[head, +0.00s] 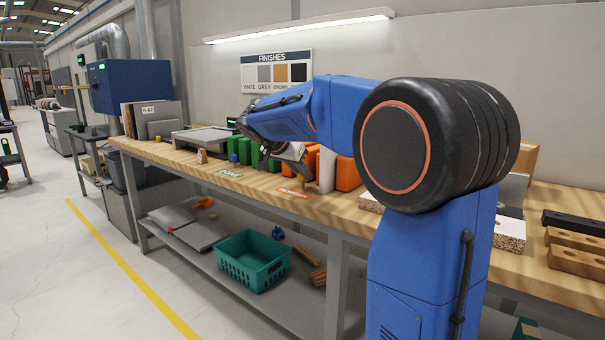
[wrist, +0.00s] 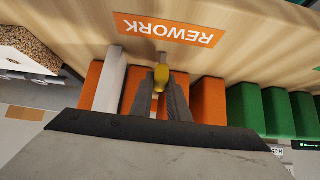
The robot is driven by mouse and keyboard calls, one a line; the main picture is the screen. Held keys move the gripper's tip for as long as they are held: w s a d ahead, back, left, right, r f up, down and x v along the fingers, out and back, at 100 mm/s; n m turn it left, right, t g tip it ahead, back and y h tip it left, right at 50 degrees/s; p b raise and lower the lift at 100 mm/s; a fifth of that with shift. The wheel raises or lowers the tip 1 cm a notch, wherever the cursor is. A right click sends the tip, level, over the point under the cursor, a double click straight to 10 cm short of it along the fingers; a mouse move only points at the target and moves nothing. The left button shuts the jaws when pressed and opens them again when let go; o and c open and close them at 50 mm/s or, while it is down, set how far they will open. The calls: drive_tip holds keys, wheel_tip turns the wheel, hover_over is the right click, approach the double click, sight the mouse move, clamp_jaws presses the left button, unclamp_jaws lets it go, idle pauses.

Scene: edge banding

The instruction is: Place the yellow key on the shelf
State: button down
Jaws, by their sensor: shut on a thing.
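My gripper (wrist: 161,91) is shut on the yellow key (wrist: 161,74), which shows between the fingertips in the wrist view with a small grey end pointing toward the REWORK label. In the head view my gripper (head: 303,170) hangs over the workbench near the orange blocks, partly hidden by my arm, and I cannot make out the key there. A grey lower shelf (head: 285,303) runs under the bench top. It holds a teal basket, grey panels and small loose pieces.
Orange blocks (wrist: 209,100) and a white panel (wrist: 109,80) stand beside the gripper, with green blocks (wrist: 278,112) farther right. The REWORK label (wrist: 169,30) lies on bare wood. The teal basket (head: 252,262) takes up the shelf's middle. A bench leg (head: 336,285) stands right of it.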

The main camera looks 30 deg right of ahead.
drive_tip(key=shift+f, duration=0.15)
drive_tip(key=c, duration=1.7)
unclamp_jaws()
drive_tip(key=v, duration=1.2)
drive_tip(key=shift+a, duration=0.1)
drive_tip(key=s+a+f+n+y, duration=0.2)
drive_tip(key=s+a+f+n, duration=0.2)
drive_tip(key=s+f, duration=0.5)
drive_tip(key=s+a+f+n+t+y, duration=0.1)
drive_tip(key=s+a+f+n+y, duration=0.2)
drive_tip(key=s+f, duration=0.6)
drive_tip(key=s+a+f+n+y, duration=0.3)
drive_tip(key=s+f+n, duration=0.4)
drive_tip(key=s, duration=0.9)
drive_tip(key=shift+s+a+f+t, duration=0.15)
drive_tip(key=shift+a+f, duration=0.1)
drive_tip(key=shift+f, duration=0.2)
drive_tip(key=shift+w+a+f+t, duration=0.1)
drive_tip(key=shift+a+f, duration=0.15)
drive_tip(key=shift+f, duration=0.25)
drive_tip(key=shift+s+a+f+t, duration=0.15)
drive_tip(key=shift+a+f, duration=0.15)
drive_tip(key=shift+f, duration=0.15)
